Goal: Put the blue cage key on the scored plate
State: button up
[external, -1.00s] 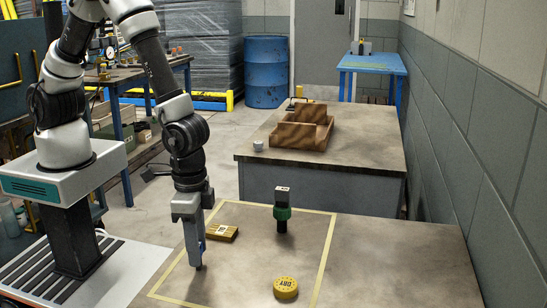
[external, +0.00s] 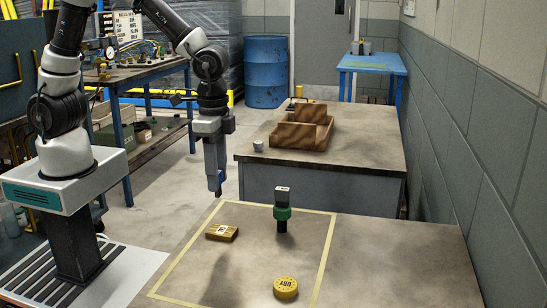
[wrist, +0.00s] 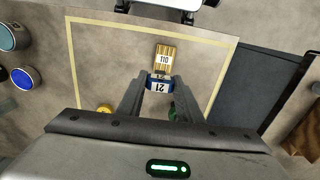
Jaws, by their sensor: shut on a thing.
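In the external view the key is mostly hidden between the fingers, above the table's far left part. The scored plate (external: 222,232), a small yellow-brown block with grooves and a white label, lies flat on the table inside the taped outline. In the wrist view the scored plate (wrist: 164,55) shows just beyond the key, which is apart from it and higher.
A black and green upright tool (external: 283,212) stands right of the plate. A round yellow tin (external: 286,288) marked DRY sits nearer the front. A brown tray (external: 300,135) is on the table behind. The taped area (external: 245,262) is otherwise mostly clear.

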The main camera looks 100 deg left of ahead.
jog(key=shift+s+a+f+b, duration=0.15)
jog(key=shift+f+b, duration=0.25)
jog(key=shift+f, duration=1.25)
jog(key=shift+w+a+f+b, duration=0.15)
jog(key=shift+f+b, duration=0.3)
jog(key=shift+f, duration=1.15)
jog(key=shift+s+a+f+b, duration=0.15)
jog(key=shift+f+b, duration=0.25)
jog(key=shift+f, duration=1.25)
jog(key=shift+f, duration=0.15)
jog(key=o, duration=1)
jog(key=shift+o, duration=0.2)
